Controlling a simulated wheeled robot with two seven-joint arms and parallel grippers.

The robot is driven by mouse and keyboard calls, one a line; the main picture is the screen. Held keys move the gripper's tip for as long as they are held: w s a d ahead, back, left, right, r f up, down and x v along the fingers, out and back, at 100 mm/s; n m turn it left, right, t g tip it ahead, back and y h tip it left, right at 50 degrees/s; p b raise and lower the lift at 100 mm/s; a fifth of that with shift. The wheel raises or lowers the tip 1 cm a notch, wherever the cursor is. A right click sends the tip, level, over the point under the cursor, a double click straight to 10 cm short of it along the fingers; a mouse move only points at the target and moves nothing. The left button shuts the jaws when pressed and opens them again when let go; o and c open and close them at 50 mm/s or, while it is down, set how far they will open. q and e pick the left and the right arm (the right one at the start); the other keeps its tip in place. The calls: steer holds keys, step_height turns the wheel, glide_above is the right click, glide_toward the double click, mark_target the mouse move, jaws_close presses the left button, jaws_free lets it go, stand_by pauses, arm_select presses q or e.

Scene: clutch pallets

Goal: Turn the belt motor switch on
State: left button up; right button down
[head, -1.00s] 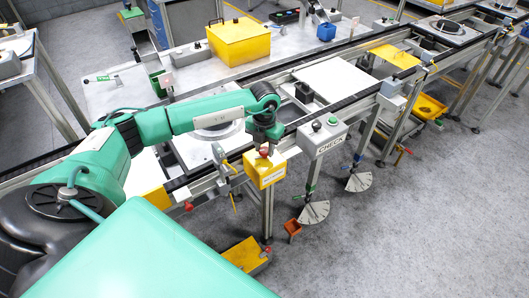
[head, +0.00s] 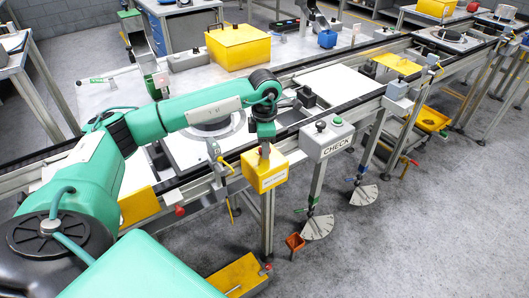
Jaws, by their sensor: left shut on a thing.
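A yellow switch box (head: 265,175) with a white label is mounted on the front rail of the conveyor, in the middle of the head view. My left arm reaches in from the left. My left gripper (head: 263,146) points down onto the top of this box and is shut on its red knob (head: 263,153). The fingers hide most of the knob, so I cannot tell which way it is turned. The label is too small to read. My right gripper is not in view.
A grey CHECK box (head: 328,138) with a black knob and a green button hangs just right of the yellow box. A conveyor (head: 345,82) with pallets runs behind. An orange cup (head: 295,242) and grey fan-shaped plates are below. Open floor lies at the lower right.

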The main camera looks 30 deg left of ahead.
arm_select(q)
steer(key=m+b, duration=0.1)
steer(key=m, duration=0.1)
steer(key=shift+m+b, duration=0.3)
steer(key=shift+b, duration=0.05)
steer(key=shift+r+m+b, duration=0.1)
steer(key=shift+m+b, duration=0.2)
steer(key=shift+m, duration=0.2)
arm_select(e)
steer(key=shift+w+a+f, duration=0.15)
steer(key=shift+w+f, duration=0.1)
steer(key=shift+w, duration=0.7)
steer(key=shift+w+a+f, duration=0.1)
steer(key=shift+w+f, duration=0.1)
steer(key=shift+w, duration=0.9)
arm_select(q)
steer(key=o, duration=1)
